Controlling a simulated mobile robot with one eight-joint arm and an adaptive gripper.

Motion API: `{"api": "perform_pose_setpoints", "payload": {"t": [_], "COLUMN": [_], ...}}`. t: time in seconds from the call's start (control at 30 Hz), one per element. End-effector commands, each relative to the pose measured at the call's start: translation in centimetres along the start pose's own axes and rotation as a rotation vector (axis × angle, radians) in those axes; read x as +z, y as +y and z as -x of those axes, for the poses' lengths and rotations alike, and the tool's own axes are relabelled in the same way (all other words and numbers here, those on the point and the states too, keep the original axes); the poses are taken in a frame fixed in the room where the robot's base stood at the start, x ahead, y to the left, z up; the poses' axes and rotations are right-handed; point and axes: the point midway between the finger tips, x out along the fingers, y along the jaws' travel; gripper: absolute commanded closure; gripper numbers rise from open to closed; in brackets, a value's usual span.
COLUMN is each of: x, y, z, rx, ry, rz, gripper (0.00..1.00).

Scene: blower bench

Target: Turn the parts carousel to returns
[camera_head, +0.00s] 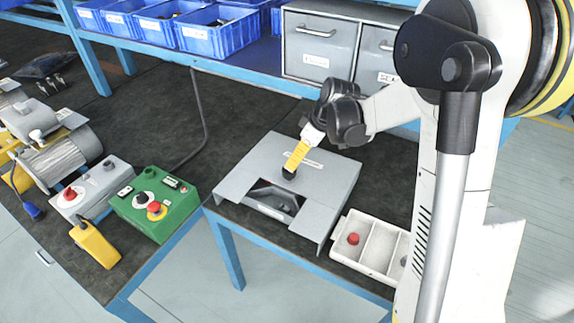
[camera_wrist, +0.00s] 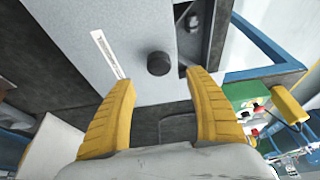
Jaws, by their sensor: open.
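The parts carousel appears to be the grey box-like housing (camera_head: 240,182) on the bench, with a cut-out window in its front part. Its grey top also shows in the wrist view (camera_wrist: 150,25). A round black knob (camera_head: 289,175) stands on the top beside a white label strip. In the wrist view the knob (camera_wrist: 158,63) lies just beyond my gripper (camera_wrist: 163,80), roughly in line with the gap between the yellow fingers. My gripper (camera_head: 295,161) is open and empty above the housing. Dark contents show in the window, too small to read.
A white divided tray (camera_head: 345,263) with a red piece stands right of the housing. A green control box (camera_head: 155,205) with a red button, a yellow pendant (camera_head: 95,244) and a motor (camera_head: 65,158) are to the left. Blue bins (camera_head: 213,30) and grey drawers (camera_head: 318,50) stand behind.

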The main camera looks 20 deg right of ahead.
Motion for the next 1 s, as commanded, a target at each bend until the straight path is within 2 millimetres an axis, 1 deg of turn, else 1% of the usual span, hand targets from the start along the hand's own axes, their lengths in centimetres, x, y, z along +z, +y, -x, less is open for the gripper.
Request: {"api": "perform_pose_setpoints", "payload": {"t": [0.03, 0.1, 0.2, 0.33, 0.4, 0.5, 0.77, 0.8, 0.87, 0.9, 0.97, 1.0], "x": [0.1, 0.1, 0.1, 0.1, 0.1, 0.1, 0.0, 0.0, 0.0, 0.0, 0.0, 0.0], "y": [0.0, 0.1, 0.0, 0.1, 0.1, 0.0, 0.0, 0.0, 0.0, 0.0, 0.0, 0.0], "z": [-1.5, -2.9, -4.9, -6.8, -7.4, -7.9, -8.0, -8.0, -8.0, -8.0, -8.0, -8.0], "rx": [0.0, 0.001, 0.001, 0.001, 0.001, 0.001, 0.002, 0.002, 0.002, 0.002, 0.002, 0.002], "ry": [0.0, 0.0, 0.0, -0.001, -0.001, -0.001, 0.0, 0.0, 0.0, 0.0, 0.0, 0.0], "rz": [0.001, 0.001, 0.001, -0.001, -0.001, -0.001, -0.001, -0.001, -0.002, -0.001, -0.002, -0.002], "gripper": [0.36, 0.36, 0.36, 0.36, 0.36, 0.36, 0.36, 0.38, 0.56, 0.69, 0.87, 0.99]}}
